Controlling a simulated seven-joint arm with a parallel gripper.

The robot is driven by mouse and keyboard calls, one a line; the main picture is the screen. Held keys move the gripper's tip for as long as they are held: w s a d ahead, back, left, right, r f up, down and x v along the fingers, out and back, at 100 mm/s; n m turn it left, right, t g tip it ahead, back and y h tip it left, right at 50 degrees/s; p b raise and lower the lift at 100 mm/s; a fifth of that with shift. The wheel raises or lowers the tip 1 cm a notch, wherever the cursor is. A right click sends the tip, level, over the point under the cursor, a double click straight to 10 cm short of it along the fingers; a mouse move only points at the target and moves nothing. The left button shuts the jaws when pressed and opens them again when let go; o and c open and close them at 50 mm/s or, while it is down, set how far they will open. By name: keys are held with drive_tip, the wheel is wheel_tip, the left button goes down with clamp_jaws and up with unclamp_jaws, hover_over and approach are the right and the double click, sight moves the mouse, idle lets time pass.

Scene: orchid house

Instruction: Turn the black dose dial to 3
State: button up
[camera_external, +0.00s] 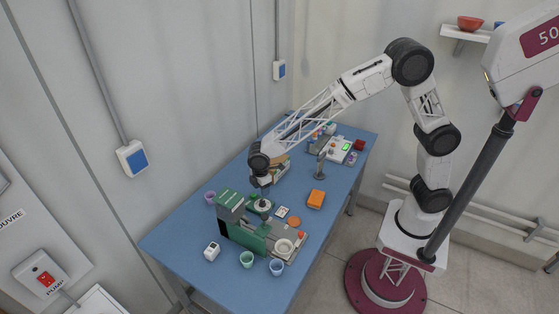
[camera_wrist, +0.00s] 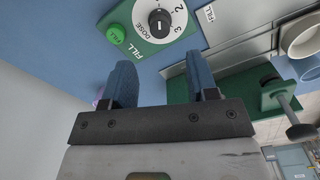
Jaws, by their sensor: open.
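The black dose dial (camera_wrist: 159,22) sits on a green panel (camera_wrist: 138,42) near the top of the wrist view. Printed numbers, including 2 and 3, run along the dial's right side. A pale mark shows on the dial, but I cannot tell for sure which number it points at. The panel also carries a green button (camera_wrist: 116,34) beside the word FILL. My gripper (camera_wrist: 161,78) is open, with its two blue fingers apart, empty and not touching the dial. In the external view my gripper (camera_external: 262,188) hangs just over the small green panel (camera_external: 266,209), hiding the dial.
A green dispensing machine (camera_external: 240,222) stands close by on the blue table (camera_external: 178,240). Green and blue cups (camera_external: 247,259) and a white timer box (camera_external: 211,251) are in front. The wall runs behind the table.

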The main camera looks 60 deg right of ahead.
sight(261, 204)
idle(0.3)
drive_tip(key=shift+f, duration=3.9)
drive_tip(key=c, duration=0.9)
